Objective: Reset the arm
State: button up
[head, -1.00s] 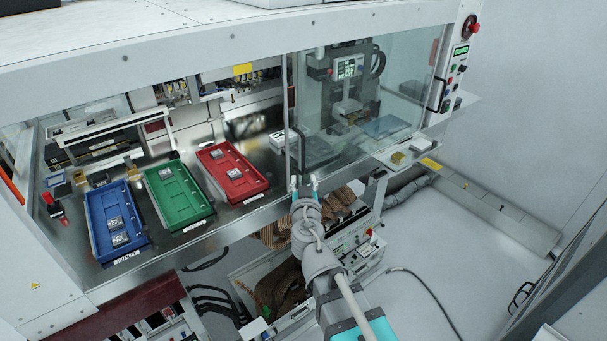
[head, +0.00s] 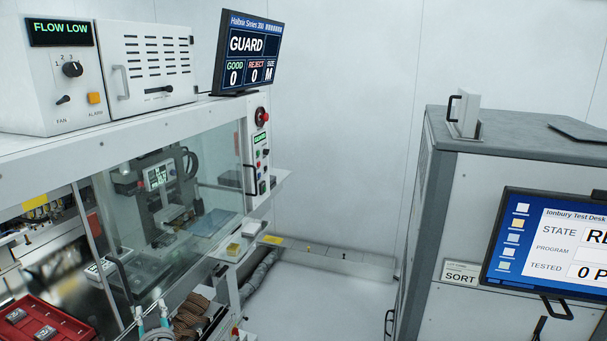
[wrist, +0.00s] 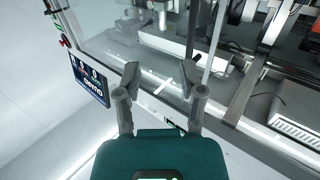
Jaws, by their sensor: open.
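The rest of my arm is out of the head view.
A red tray (head: 42,325) with small parts is at the lower left. The handler's monitor (head: 248,52) reads GUARD, and a box (head: 55,70) reads FLOW LOW. A grey cabinet (head: 520,150) with a test desk screen (head: 550,245) stands right. Floor (head: 310,310) between is clear.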

jog(key=w+d+f+m+g+h+b, duration=0.15)
jog(key=w+d+f+h, duration=0.25)
jog(key=d, duration=0.6)
jog(key=w+d+f+m+g+h+b, duration=0.1)
jog(key=w+d+f+m+h, duration=0.3)
jog(key=d, duration=0.6)
jog(key=w+d+f+m+g+h+b, duration=0.1)
jog(key=w+d+f+h, duration=0.35)
jog(key=d, duration=0.55)
jog(key=s+d+f+g+y+b, duration=0.1)
jog(key=s+d+f+g, duration=0.2)
jog(key=d+f, duration=0.2)
jog(key=s+d+f+g+y+b, duration=0.1)
jog(key=s+d+f+g, duration=0.3)
jog(key=d, duration=0.6)
jog(key=s+d+f+g+y+b, duration=0.1)
jog(key=s+d+f+g+b, duration=0.2)
jog(key=d, duration=0.5)
jog(key=shift+s+f+g, duration=0.3)
jog(key=shift+f+g, duration=0.45)
jog(key=shift+f, duration=0.55)
jog(key=shift+d, duration=0.1)
